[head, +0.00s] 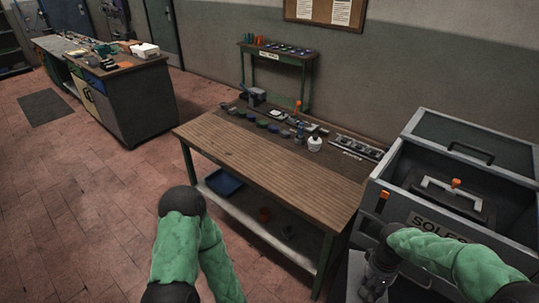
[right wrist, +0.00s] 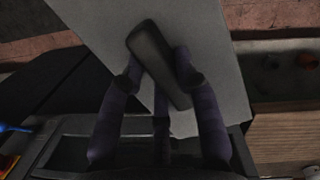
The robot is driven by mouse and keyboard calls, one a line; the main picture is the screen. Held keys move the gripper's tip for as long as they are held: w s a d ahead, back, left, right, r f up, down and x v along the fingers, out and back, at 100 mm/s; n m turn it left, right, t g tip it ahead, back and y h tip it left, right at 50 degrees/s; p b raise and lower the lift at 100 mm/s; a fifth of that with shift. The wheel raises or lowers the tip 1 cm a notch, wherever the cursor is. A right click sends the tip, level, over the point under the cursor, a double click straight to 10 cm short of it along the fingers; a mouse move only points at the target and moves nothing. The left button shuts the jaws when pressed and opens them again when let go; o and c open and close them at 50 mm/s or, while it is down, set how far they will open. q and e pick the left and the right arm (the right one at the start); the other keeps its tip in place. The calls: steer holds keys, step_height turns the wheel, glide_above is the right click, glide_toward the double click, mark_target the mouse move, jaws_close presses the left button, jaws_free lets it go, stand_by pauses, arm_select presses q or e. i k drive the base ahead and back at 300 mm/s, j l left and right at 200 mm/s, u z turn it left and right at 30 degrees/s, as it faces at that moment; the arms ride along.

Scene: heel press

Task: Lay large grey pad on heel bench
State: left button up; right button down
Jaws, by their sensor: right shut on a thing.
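The large grey pad (right wrist: 205,40) is a flat, light grey slab with a dark bar-shaped handle (right wrist: 158,62) on it, in the right wrist view. My right gripper (right wrist: 160,80) is shut on this handle, with its purple fingers on both sides of it. In the head view my right gripper (head: 376,278) is at the bottom right, in front of the crate and beyond the right end of the wooden bench; the pad is mostly hidden or cut off there. I cannot read which bench is the heel bench. My left gripper is out of view.
The wooden bench (head: 250,160) has a clear front top, with tools and a white bottle (head: 314,144) along its back. A grey crate lettered "SOLES" (head: 440,222) stands at its right. A small labelled table (head: 282,56) is behind; another bench (head: 140,72) stands far left.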

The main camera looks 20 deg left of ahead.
mark_target(317, 188)
steer(key=i+j+u, duration=0.2)
steer(key=u, duration=0.15)
steer(key=i+u, duration=0.35)
steer(key=i+j+u, duration=0.1)
steer(key=i+u, duration=0.25)
steer(key=i+z, duration=0.4)
steer(key=i+j+z, duration=0.2)
steer(key=i+z, duration=0.2)
steer(key=i, duration=0.05)
